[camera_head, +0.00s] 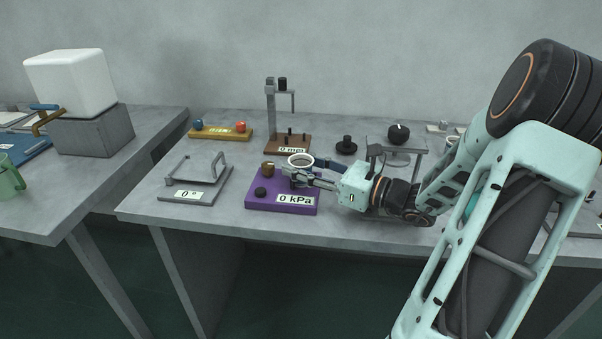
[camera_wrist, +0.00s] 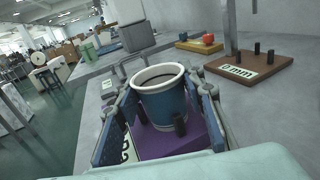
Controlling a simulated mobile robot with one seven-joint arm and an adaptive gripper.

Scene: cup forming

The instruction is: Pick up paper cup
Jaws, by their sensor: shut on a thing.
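The paper cup (camera_wrist: 163,100) is blue with a white rim and stands upright between the two fingers of my gripper (camera_wrist: 155,115) in the wrist view. In the head view only the cup's pale rim (camera_head: 300,160) and a little of its side show; my gripper (camera_head: 308,176) covers the rest. My gripper is shut on the cup from its right side. The cup is over the purple block (camera_head: 258,203) labelled "0 kPa". I cannot tell whether its base touches the block.
A brown stand (camera_head: 286,147) labelled "0 mm" rises behind the cup. A grey frame device (camera_head: 195,183) is at left, a yellow bar (camera_head: 221,133) with coloured balls behind it. A black-topped device (camera_head: 397,145) is behind my arm. The front table edge is clear.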

